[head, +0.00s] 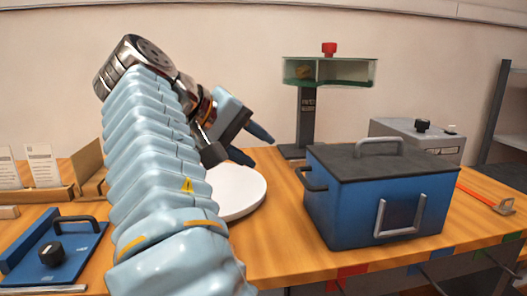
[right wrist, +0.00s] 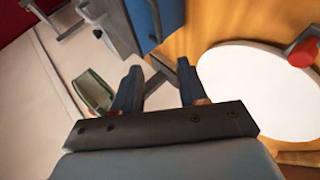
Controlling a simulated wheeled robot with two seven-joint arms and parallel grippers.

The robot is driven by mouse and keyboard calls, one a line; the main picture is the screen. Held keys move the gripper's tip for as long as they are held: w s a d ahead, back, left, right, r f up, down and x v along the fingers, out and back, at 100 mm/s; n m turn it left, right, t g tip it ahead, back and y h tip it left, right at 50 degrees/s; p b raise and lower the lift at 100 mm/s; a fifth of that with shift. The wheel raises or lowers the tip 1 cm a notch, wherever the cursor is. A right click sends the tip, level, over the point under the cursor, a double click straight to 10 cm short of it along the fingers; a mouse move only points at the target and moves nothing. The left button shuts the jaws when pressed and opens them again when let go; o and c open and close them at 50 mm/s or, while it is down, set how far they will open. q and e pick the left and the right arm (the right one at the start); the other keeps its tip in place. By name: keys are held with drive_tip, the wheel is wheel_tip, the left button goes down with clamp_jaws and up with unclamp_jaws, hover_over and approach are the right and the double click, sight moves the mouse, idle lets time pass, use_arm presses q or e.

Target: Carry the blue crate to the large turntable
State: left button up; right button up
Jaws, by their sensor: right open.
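The blue crate (head: 345,215) stands on the wooden table at the right of the head view. It has a dark top, a grey front handle and a black handle on its left side. Part of it shows at the top of the right wrist view (right wrist: 143,18). The large turntable (head: 240,188), a white disc, lies left of the crate, partly hidden by my right arm; it is also in the right wrist view (right wrist: 255,95). My right gripper (head: 254,146) is open and empty, above the turntable and apart from the crate. My left gripper is not in view.
A dark post with a green-edged glass head (head: 345,71) and red knob stands behind the crate. A grey box (head: 420,137) is at the back right. A blue plate with a black knob (head: 60,252) lies at the left. A red-and-metal tool (head: 490,199) lies right of the crate.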

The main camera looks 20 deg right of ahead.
sight(297, 174)
drive_tip(key=x, duration=1.3)
drive_tip(key=shift+d+f, duration=0.1)
drive_tip(key=shift+d, duration=0.2)
drive_tip(key=shift+c, duration=0.2)
clamp_jaws()
